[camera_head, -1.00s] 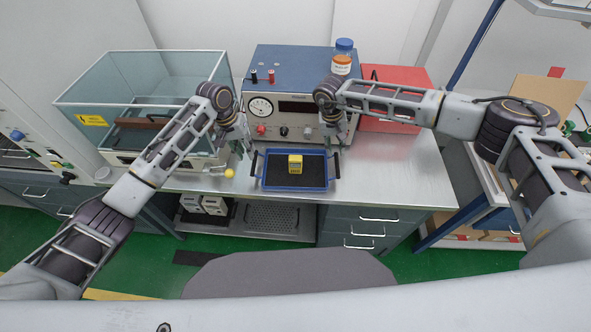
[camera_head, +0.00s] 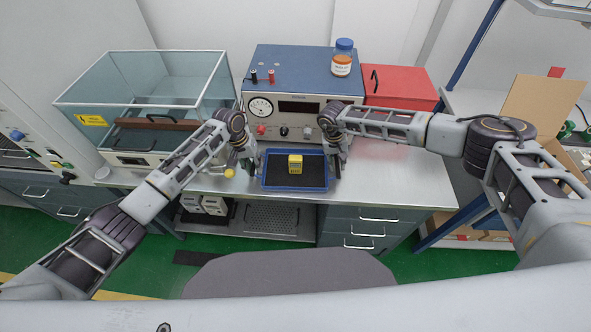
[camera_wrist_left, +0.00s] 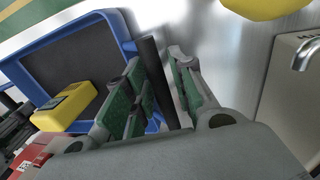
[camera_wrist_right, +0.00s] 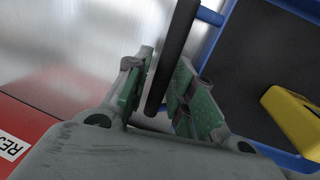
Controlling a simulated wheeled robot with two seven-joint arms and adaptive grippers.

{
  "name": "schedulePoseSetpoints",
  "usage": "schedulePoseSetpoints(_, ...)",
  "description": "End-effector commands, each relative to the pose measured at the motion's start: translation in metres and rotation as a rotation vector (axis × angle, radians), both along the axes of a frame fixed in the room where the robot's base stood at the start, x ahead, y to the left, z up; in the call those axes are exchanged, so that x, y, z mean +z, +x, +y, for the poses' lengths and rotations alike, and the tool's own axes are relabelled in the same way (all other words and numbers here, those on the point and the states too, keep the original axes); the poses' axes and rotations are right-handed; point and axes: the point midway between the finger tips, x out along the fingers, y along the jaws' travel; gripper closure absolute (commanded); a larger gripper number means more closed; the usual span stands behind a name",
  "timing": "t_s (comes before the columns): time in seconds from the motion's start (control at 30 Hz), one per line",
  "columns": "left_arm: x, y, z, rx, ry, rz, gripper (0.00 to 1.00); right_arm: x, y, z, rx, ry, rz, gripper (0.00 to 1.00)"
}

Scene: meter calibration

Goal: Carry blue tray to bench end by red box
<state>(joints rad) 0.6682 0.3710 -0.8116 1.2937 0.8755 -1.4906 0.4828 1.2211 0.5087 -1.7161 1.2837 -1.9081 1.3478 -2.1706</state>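The blue tray (camera_head: 295,189) with a dark liner lies on the steel bench, in front of the panel meter. A yellow block-like item (camera_head: 296,163) sits in it. My left gripper (camera_head: 248,166) is at the tray's left end. In the left wrist view, the dark handle bar (camera_wrist_left: 158,75) lies between its open fingers (camera_wrist_left: 160,85), with a gap visible. My right gripper (camera_head: 338,162) is at the right end. In the right wrist view, the right handle bar (camera_wrist_right: 174,50) runs between its open fingers (camera_wrist_right: 162,88). The red box (camera_head: 402,90) stands at the bench's back right.
The blue-topped panel meter (camera_head: 290,105) stands behind the tray, with a blue-capped jar (camera_head: 342,64) on top. A glass-walled case (camera_head: 150,95) is at left. Bare bench (camera_head: 400,175) lies right of the tray.

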Motion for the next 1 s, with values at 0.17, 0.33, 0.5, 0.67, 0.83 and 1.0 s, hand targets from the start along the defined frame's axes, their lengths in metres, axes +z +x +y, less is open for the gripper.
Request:
schedulePoseSetpoints(0.17, -0.0001, -0.0001, 0.0, 0.0, 0.0, 0.0, 0.75, 0.0, 0.0, 0.0001, 0.0, 0.0, 0.0, 0.75)
schedulePoseSetpoints(0.33, 0.0, -0.0002, 0.0, 0.0, 0.0, 0.0, 0.92, 0.0002, 0.0, 0.0001, 0.0, 0.0, 0.0, 0.92)
schedulePoseSetpoints(0.5, 0.0001, -0.0001, 0.0001, 0.0, 0.0, 0.0, 1.0, 0.0003, 0.0001, 0.0001, 0.0, 0.0, 0.0, 1.0)
schedulePoseSetpoints(0.67, 0.0001, -0.0001, 0.0002, 0.0, 0.0, 0.0, 1.0, 0.0004, 0.0001, 0.0001, 0.0, 0.0, 0.0, 1.0)
schedulePoseSetpoints(0.83, 0.0008, 0.0002, 0.0002, 0.0, 0.0, 0.0, 1.0, 0.0011, 0.0004, 0.0001, 0.0, 0.0, 0.0, 1.0)
schedulePoseSetpoints(1.0, 0.0031, 0.0002, 0.0003, 0.0, 0.0, 0.0, 1.0, 0.0034, 0.0004, 0.0001, 0.0, 0.0, -0.001, 1.0)
